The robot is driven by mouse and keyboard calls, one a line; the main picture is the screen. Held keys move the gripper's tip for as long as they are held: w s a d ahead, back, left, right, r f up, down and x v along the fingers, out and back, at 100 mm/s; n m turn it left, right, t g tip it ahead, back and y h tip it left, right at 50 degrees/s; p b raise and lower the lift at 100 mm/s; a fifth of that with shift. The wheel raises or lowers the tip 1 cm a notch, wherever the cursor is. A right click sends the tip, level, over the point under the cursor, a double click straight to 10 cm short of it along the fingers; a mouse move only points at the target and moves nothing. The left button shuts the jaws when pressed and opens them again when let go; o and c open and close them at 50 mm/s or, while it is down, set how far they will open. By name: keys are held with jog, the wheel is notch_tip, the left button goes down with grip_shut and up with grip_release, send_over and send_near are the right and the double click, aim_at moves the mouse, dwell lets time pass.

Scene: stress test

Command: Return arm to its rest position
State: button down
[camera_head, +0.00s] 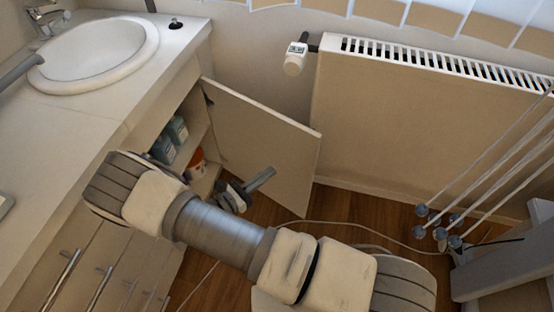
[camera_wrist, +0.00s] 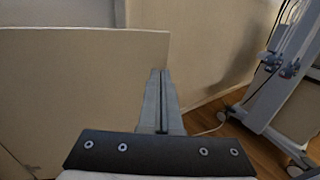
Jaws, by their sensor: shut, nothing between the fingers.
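My arm reaches across the head view from the lower right to the counter front. My gripper (camera_head: 270,172) shows beyond the arm, in front of the open cabinet door (camera_head: 262,125), with its fingers pointing up and right. In the wrist view my gripper (camera_wrist: 161,72) has its two long fingers together, with nothing between them. A flat beige panel, apparently the same cabinet door (camera_wrist: 70,85), stands to the left and behind the fingers there. I cannot tell how much space lies between fingers and door.
The open cabinet holds bottles (camera_head: 177,130) and an orange-topped container (camera_head: 196,160). A washbasin (camera_head: 95,52) is set in the counter (camera_head: 75,112). A radiator (camera_head: 410,120) stands at the back. A wheeled stand (camera_wrist: 285,85) is on the right, with a cable on the wooden floor.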

jog(key=shift+s+v, duration=0.2)
jog(key=shift+v, duration=0.9)
jog(key=shift+d, duration=0.2)
jog(key=s+d+r+m+g+y, duration=0.1)
jog(key=d+r+m+g+y, duration=0.1)
jog(key=d+r+m+g, duration=0.25)
jog(key=s+d+r+m+g+y, duration=0.1)
jog(key=d+r+m+g+y, duration=0.15)
jog(key=r+m, duration=0.4)
jog(key=s+d+r+m+g+y, duration=0.1)
jog(key=d+r+m+g+y, duration=0.2)
jog(key=r, duration=0.5)
jog(key=s+d+r+m+t+y, duration=0.2)
jog(key=s+r+m+y, duration=0.3)
jog(key=r, duration=0.3)
jog(key=s+d+r+m+t+y, duration=0.2)
jog(key=s+r+m+t, duration=0.1)
jog(key=s+r+m, duration=0.4)
notch_tip(320, 180, up, 17)
jog(key=p, duration=1.6)
jog(key=shift+w+n, duration=0.4)
jog(key=shift+w, duration=0.05)
